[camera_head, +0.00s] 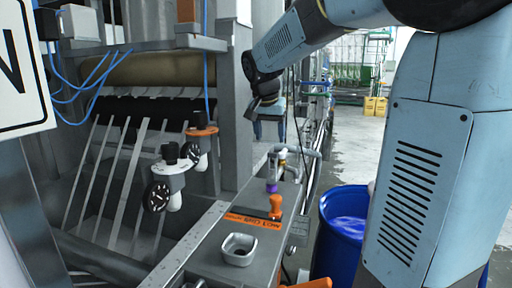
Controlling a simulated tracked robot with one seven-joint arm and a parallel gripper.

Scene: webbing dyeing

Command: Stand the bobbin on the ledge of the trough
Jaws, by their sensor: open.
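A small upright piece with a purple band (272,186) stands on the grey metal ledge (205,270) beside the trough. It may be the bobbin, but it is too small to be sure. My gripper (262,106) is the dark end of my arm, above and behind that piece and well apart from it. It is open, with nothing seen between its fingers, which are small and hard to make out. Pale webbing strips (128,180) run down into the trough at the left; its inside is largely hidden.
On the ledge are an orange knob-like piece (275,207), an orange lettered label (247,220) and a square metal cup (238,250). Two dial fittings (160,192) stand at the trough's side. A blue drum (345,225) is at right. Pipes (300,158) rise behind the purple-banded piece.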

